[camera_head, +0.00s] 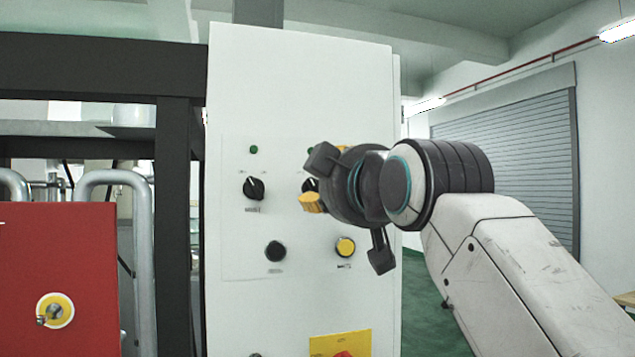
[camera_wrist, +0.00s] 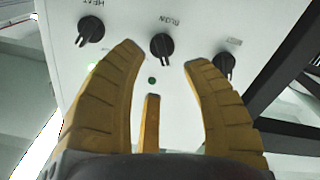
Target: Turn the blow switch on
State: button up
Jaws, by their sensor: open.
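The blow switch is a black rotary knob (camera_wrist: 162,46) in the middle of the wrist view, with its label beside it and a white pointer mark. In the head view this knob (camera_head: 309,185) is mostly hidden behind my gripper. My gripper (camera_wrist: 164,58) is open and empty, with yellow fingers spread on either side of the blow knob and a third finger below. The knob appears beyond the fingertips; whether any finger touches it I cannot tell. In the head view my gripper (camera_head: 325,177) is in front of the white panel.
The white control cabinet (camera_head: 300,90) also carries a left knob (camera_head: 253,188), a black button (camera_head: 275,251) and a yellow button (camera_head: 345,247). The heat knob (camera_wrist: 90,29) is at left in the wrist view. A red box (camera_head: 60,265) and dark frame (camera_head: 174,220) stand left.

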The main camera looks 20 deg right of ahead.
aim_at(314, 189)
jog(key=shift+w+p, duration=1.2)
jog(key=shift+w, duration=1.6)
jog(key=shift+c, duration=0.4)
jog(key=shift+d, duration=0.1)
grip_shut()
